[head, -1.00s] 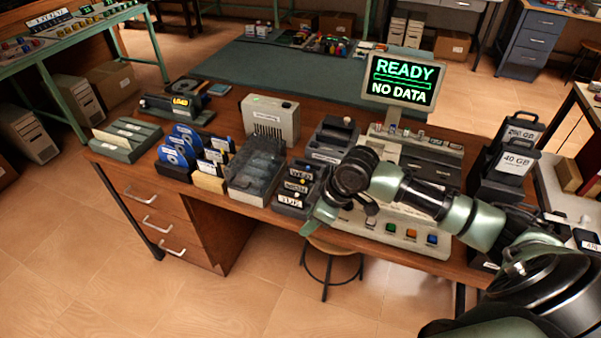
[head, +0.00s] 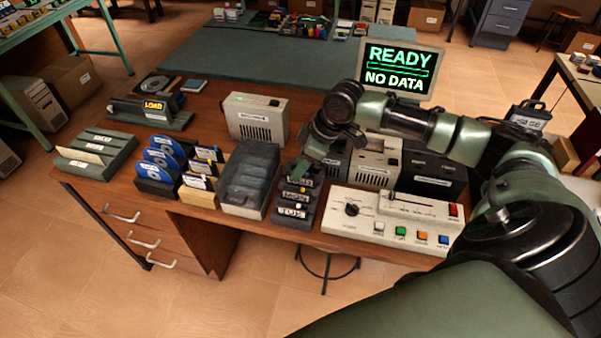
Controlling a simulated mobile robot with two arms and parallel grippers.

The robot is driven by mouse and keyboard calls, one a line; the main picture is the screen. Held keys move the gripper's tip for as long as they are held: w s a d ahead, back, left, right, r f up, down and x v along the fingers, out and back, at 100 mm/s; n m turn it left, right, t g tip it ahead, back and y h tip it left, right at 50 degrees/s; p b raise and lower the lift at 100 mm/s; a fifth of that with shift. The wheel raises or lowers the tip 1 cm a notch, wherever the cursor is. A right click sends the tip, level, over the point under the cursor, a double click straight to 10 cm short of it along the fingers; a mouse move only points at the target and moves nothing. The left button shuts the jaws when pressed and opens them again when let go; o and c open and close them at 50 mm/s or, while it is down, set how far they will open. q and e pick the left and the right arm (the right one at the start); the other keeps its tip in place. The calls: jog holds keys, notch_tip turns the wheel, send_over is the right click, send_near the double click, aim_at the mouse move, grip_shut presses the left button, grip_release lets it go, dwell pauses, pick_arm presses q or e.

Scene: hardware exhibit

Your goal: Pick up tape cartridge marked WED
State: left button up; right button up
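The cartridge marked WED (head: 305,181) stands at the back of a dark rack of tape cartridges, its label partly covered by my gripper. In front of it are the MON cartridge (head: 295,195) and the TUE cartridge (head: 292,212). My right gripper (head: 303,168) points down from above at the WED cartridge, its fingertips at or just behind the label. I cannot tell whether they touch it, or whether the fingers are open or shut. My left gripper is not in view.
A clear-lidded bin (head: 252,177) stands left of the rack. A button console (head: 385,228) stands right of it, with grey drive units (head: 375,165) behind. Disc holders (head: 160,165) are farther left. A READY, NO DATA screen (head: 400,70) rises behind my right arm.

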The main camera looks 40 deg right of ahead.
aim_at(301, 182)
jog(key=x, duration=0.2)
jog(key=shift+w+f, duration=0.2)
jog(key=shift+f, duration=0.15)
jog(key=shift+w+a+f, duration=0.1)
jog(key=shift+f, duration=0.2)
jog(key=c, duration=0.7)
grip_shut()
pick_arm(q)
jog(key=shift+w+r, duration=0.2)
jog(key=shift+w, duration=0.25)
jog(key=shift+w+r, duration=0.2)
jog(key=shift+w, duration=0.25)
pick_arm(e)
jog(key=shift+r, duration=0.15)
